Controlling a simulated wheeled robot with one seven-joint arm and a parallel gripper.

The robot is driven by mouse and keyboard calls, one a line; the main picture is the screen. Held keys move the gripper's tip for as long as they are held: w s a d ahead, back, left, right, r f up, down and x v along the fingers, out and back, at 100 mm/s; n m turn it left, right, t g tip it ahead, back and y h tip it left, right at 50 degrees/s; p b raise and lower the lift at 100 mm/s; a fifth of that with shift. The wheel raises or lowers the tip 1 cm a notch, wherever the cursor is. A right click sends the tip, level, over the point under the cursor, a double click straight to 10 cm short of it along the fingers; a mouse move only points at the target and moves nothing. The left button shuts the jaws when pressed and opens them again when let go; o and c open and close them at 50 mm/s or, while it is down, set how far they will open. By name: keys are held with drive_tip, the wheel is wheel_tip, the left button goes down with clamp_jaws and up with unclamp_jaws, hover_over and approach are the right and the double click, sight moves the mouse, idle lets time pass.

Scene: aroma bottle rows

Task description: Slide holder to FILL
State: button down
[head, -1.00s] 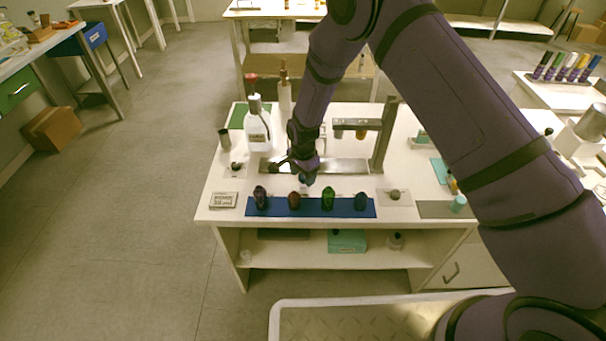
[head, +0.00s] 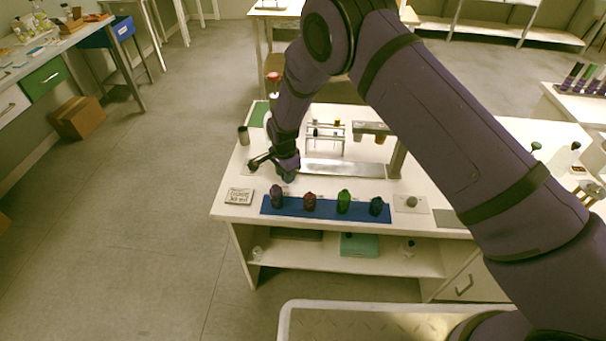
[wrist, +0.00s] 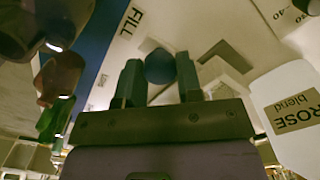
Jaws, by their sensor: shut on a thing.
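My gripper (head: 287,172) is over the left part of the table, by the left end of a flat metal rail (head: 345,169). In the wrist view its two fingers (wrist: 160,80) are shut on a dark blue round knob (wrist: 160,64). What the knob belongs to is hidden under the gripper, so I cannot make out the holder's body. A FILL label (wrist: 130,18) is printed on the pale surface ahead of the fingers, beside the blue mat. The exact gap between knob and label is unclear.
Several coloured bottles stand on the blue mat (head: 327,211) in front of the rail. A metal stand (head: 395,155) rises at its right end, and a small rack (head: 325,131) stands behind. A white ROSE blend bottle (wrist: 290,110) is close on the right in the wrist view.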

drive_tip(key=shift+a, duration=0.35)
drive_tip(key=shift+r, duration=0.1)
drive_tip(key=c, duration=0.8)
unclamp_jaws()
drive_tip(key=shift+a, duration=0.15)
wheel_tip(320, 180, up, 11)
drive_tip(key=shift+f, duration=0.15)
